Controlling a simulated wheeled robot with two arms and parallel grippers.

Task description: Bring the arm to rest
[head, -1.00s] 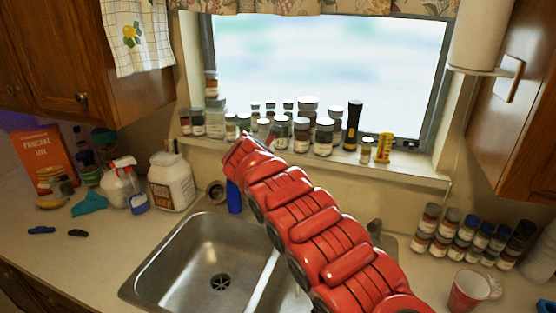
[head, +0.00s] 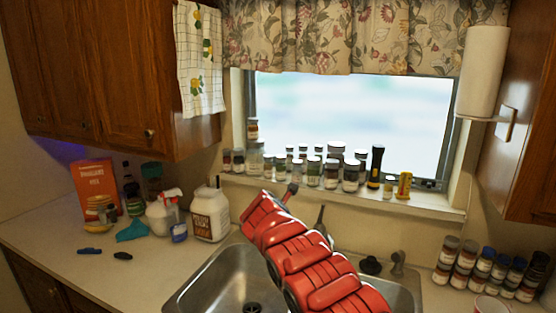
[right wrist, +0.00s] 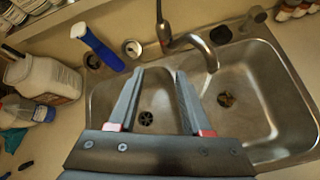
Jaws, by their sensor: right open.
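My red right arm (head: 312,262) rises from the bottom of the head view over the sink, and it hides part of the basins and faucet. In the right wrist view my right gripper (right wrist: 161,72) is open, with two grey fingers apart and nothing between them. It is above the double steel sink (right wrist: 255,75), pointing toward the faucet (right wrist: 190,42). My left gripper is in neither view.
A blue-handled brush (right wrist: 97,48) stands behind the sink. A white jug (head: 210,212), spray bottle (head: 164,214) and pancake box (head: 95,188) stand left. Spice jars (head: 480,268) stand right; more line the windowsill. The front left counter is mostly clear.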

